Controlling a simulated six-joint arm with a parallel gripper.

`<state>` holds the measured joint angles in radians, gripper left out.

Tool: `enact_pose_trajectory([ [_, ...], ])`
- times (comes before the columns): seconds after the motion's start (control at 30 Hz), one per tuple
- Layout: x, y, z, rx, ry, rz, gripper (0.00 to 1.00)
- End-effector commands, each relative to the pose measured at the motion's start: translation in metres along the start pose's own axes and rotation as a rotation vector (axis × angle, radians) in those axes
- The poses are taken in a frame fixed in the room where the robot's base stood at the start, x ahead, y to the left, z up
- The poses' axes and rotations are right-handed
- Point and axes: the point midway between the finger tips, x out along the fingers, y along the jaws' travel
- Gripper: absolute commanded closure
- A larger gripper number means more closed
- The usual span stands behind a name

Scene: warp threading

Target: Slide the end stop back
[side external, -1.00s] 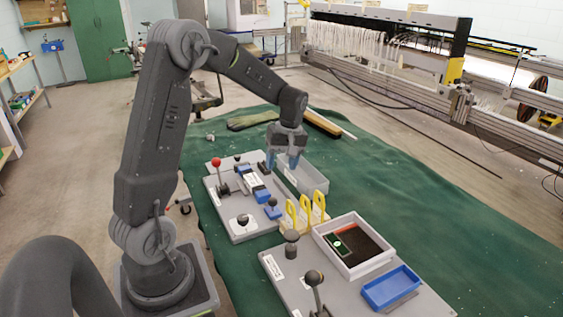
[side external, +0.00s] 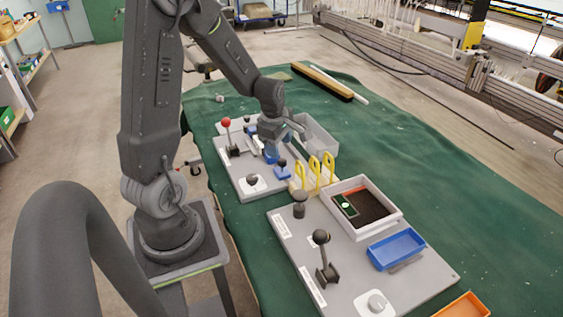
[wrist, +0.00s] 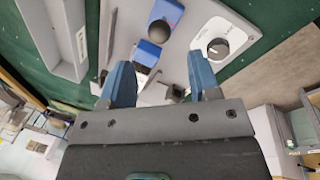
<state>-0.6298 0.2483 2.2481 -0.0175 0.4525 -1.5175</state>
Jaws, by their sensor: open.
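My gripper (side external: 271,152) is low over the far grey panel (side external: 240,178), with its fingers pointing down among the blue parts there. In the wrist view its two blue fingers (wrist: 160,80) are apart, with grey and white parts of the panel between and behind them. A blue block with a black knob (side external: 282,171) sits on the panel just nearer the camera than my gripper; it also shows in the wrist view (wrist: 165,18). A smaller blue piece (wrist: 147,52) lies closer to the fingers. I cannot tell which blue part is the end stop. My gripper hides part of the row.
A red-knobbed lever (side external: 227,124) stands left of my gripper, and a grey bin (side external: 318,138) lies close on its right. Yellow hooks (side external: 315,172) stand in front. A round dial (side external: 252,181) is on the panel. The green cloth (side external: 440,170) is clear to the right.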

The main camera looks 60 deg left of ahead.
Motion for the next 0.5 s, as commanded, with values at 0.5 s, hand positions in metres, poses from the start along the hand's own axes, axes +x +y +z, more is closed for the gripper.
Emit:
enact_pose_trajectory([
  [0.5,0.074,0.000,0.000,0.002,0.000,-0.001,0.44],
])
